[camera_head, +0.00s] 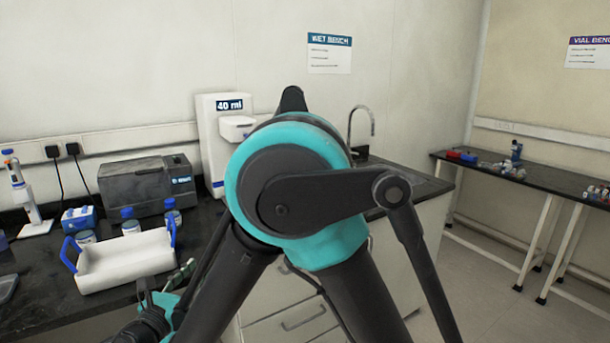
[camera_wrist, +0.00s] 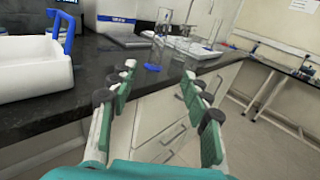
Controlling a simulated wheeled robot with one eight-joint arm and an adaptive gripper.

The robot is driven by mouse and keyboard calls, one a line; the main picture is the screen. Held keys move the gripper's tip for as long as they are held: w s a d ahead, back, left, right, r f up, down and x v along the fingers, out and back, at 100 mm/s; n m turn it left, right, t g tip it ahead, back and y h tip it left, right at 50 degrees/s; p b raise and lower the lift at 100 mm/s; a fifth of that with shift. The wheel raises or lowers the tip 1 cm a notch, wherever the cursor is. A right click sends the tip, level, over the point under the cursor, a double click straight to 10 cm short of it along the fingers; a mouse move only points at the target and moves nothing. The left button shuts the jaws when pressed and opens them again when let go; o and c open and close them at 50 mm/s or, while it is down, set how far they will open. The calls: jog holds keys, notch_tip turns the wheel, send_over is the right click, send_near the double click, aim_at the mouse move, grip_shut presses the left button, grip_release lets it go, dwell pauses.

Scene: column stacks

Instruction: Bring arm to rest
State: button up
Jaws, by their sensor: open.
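My arm fills the middle of the head view, its teal and black joint standing in front of the bench. My gripper shows in the wrist view (camera_wrist: 158,78), with its two green-padded fingers spread wide apart and nothing between them. It is in front of the black bench's edge, above the white drawers.
A white tray with blue handles (camera_head: 125,262) stands on the black bench (camera_head: 30,262), near a grey box device (camera_head: 147,187) and blue-capped bottles. A white 40 ml dispenser (camera_head: 212,140) stands behind. Clear floor (camera_head: 490,290) lies right, before the vial bench (camera_head: 552,188).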

jog(key=w+d+f+m+g+h, duration=0.1)
jog(key=w+d+f+m+g, duration=0.25)
jog(key=d, duration=0.55)
jog(key=w+d+f+m+g, duration=0.2)
jog(key=w+d+m, duration=0.2)
jog(key=d, duration=0.4)
jog(key=w+d+f+m+g+h, duration=0.1)
jog(key=w+d+f+m+g, duration=0.2)
jog(key=d, duration=0.6)
jog(key=s+d+f+m+g+y, duration=0.2)
jog(key=s+d+f+m+y, duration=0.1)
jog(key=d+m, duration=0.6)
jog(key=s+d+f+m+g+y, duration=0.2)
jog(key=s+d+m, duration=0.5)
jog(key=m, duration=0.6)
jog(key=shift+s+d+f+g+y, duration=0.35)
jog(key=shift+d+f+y, duration=0.4)
jog(key=shift+f, duration=0.65)
jog(key=shift+d, duration=0.15)
